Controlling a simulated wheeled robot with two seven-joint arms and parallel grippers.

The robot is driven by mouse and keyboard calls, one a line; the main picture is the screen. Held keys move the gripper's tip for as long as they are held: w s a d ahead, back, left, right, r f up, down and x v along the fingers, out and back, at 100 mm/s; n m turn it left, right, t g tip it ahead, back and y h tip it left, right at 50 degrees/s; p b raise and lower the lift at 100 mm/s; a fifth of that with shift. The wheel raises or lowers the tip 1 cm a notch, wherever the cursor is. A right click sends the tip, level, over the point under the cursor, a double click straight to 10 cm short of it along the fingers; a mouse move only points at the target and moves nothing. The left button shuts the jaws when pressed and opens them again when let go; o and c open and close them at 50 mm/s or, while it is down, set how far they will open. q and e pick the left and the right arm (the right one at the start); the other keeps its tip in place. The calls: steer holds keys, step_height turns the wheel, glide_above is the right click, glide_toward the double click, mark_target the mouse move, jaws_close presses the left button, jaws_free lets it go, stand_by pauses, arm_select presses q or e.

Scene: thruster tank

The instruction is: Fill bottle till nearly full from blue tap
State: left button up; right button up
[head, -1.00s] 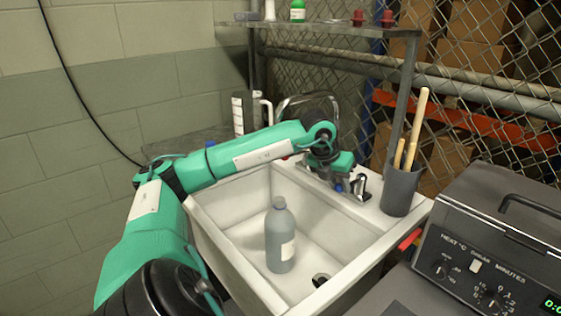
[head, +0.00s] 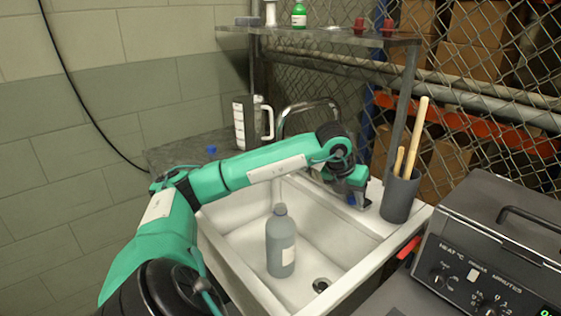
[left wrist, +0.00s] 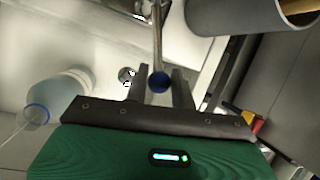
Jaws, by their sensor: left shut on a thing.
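A grey-blue translucent bottle (head: 281,246) with a pale label stands upright and uncapped in the white sink (head: 238,252). It also shows in the left wrist view (left wrist: 66,90), with its mouth toward lower left. A pale streak meets the mouth there; I cannot tell if it is water. My left gripper (head: 352,200) is at the sink's back right. In the left wrist view its fingers (left wrist: 158,88) flank the round blue tap knob (left wrist: 159,82) and are shut on it. The chrome spout (head: 310,103) arches behind my left arm, which hides its outlet. The bottle's fill level is unclear.
A grey holder (head: 400,196) with wooden sticks stands on the sink's right rim. A heater box (head: 490,240) is at right. A white-marked jug (head: 245,122) and a blue cap (head: 211,150) are on the back-left counter. A shelf (head: 320,38) hangs above.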

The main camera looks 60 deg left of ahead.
arm_select(q)
steer(key=shift+s+a+f+b, duration=0.15)
steer(key=shift+a+f+b, duration=0.05)
steer(key=shift+a+b, duration=0.2)
steer(key=a, duration=0.1)
steer(key=a+b, duration=0.1)
steer(key=a, duration=0.1)
steer(key=shift+s+r, duration=0.2)
steer(key=shift+s, duration=0.2)
steer(key=shift+a, duration=0.15)
steer(key=o, duration=0.8)
steer(key=shift+o, duration=1.3)
steer(key=shift+s+a, duration=0.1)
steer(key=shift+a, duration=0.1)
steer(key=shift+d, duration=0.1)
